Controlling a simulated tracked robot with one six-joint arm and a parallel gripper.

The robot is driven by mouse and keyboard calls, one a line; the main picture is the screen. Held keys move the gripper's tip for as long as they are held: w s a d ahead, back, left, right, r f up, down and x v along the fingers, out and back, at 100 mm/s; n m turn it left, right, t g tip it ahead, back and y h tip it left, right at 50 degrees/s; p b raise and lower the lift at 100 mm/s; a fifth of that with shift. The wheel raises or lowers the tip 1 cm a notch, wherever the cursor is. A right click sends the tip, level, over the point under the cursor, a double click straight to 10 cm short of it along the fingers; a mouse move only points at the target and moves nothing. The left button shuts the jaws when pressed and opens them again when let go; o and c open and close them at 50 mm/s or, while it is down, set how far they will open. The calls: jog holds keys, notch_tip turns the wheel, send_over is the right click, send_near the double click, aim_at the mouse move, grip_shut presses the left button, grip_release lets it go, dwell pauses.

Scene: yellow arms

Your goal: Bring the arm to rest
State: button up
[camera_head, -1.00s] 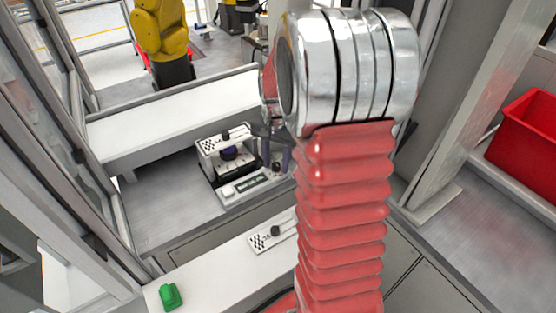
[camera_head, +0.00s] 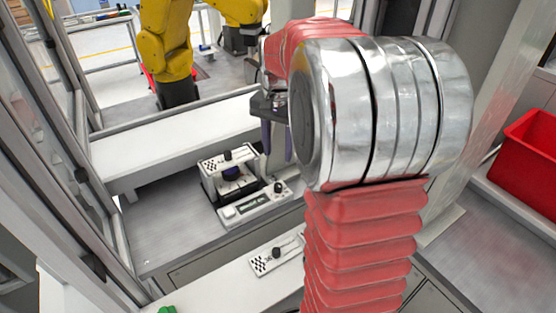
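My arm, with red bellows sleeves and a large silver joint (camera_head: 385,110), fills the right-centre of the head view. My gripper (camera_head: 277,150) hangs at the far end of the arm, left of the silver joint. It has a dark body and two dark purple fingers pointing down. A gap shows between the fingers and nothing is seen in it, so it looks open and empty. It appears above and behind the white device (camera_head: 252,208), apart from it. Part of the wrist is hidden behind the joint.
A white plate with a black knob (camera_head: 276,256) lies on the near white ledge (camera_head: 215,293). A green object (camera_head: 166,310) is cut off at the bottom edge. A red bin (camera_head: 528,150) stands at right. Yellow robot arms (camera_head: 165,45) stand beyond the white beam (camera_head: 180,130). Window frames line the left.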

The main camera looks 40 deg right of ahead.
jog(key=shift+r, duration=0.45)
dwell(0.4)
jog(key=s+a+r+n+t, duration=0.1)
jog(key=s+a+n+t, duration=0.1)
jog(key=s+a+n, duration=0.4)
jog(key=s+a+r+n+t, duration=0.1)
jog(key=s+a+n+t, duration=0.2)
jog(key=s+a+n, duration=0.3)
jog(key=s+a, duration=0.4)
jog(key=a, duration=0.5)
jog(key=shift+s+a+t, duration=0.2)
jog(key=shift+a+t, duration=0.05)
jog(key=shift+t, duration=0.05)
jog(key=shift+d, duration=0.1)
